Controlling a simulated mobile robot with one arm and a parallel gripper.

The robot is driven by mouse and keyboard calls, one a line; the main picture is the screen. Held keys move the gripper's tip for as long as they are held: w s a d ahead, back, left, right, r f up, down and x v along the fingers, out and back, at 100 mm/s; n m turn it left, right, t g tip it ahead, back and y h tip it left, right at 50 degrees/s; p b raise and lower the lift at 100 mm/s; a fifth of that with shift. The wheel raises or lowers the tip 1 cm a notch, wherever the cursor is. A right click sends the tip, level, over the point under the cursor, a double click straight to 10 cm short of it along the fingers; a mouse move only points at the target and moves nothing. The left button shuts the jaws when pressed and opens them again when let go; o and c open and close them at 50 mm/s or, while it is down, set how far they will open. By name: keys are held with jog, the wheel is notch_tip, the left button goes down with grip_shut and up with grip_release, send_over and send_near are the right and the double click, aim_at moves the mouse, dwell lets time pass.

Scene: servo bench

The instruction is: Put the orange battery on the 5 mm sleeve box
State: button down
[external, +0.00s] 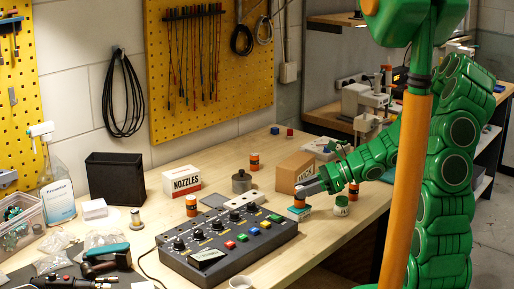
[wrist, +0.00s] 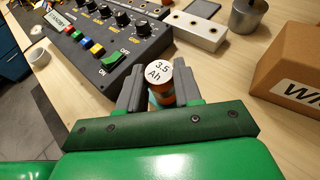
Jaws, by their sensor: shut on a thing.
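The orange battery (external: 299,199) is upright in my gripper (external: 311,187). In the wrist view my gripper (wrist: 161,88) has its two grey fingers on either side of the battery (wrist: 159,73), whose white top reads "3.5 Ah". A small teal and white box (external: 298,213) sits directly under the battery in the external view; its label is too small to read, so I cannot confirm it is the 5 mm sleeve box. The battery's bottom is at the box's top; I cannot tell whether it rests there or hangs just above. In the wrist view the battery and fingers mostly hide the box.
A control panel (external: 228,244) with knobs and coloured buttons lies left of the gripper. A green and white jar (external: 341,206) stands close on the right. A cardboard box (external: 294,172), a metal pot (external: 241,182) and a grey-white block (external: 245,200) are behind. Other orange cylinders (external: 191,206) stand about.

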jog(key=shift+f, duration=0.15)
jog(key=c, duration=0.8)
grip_release()
jog(key=shift+v, duration=6.05)
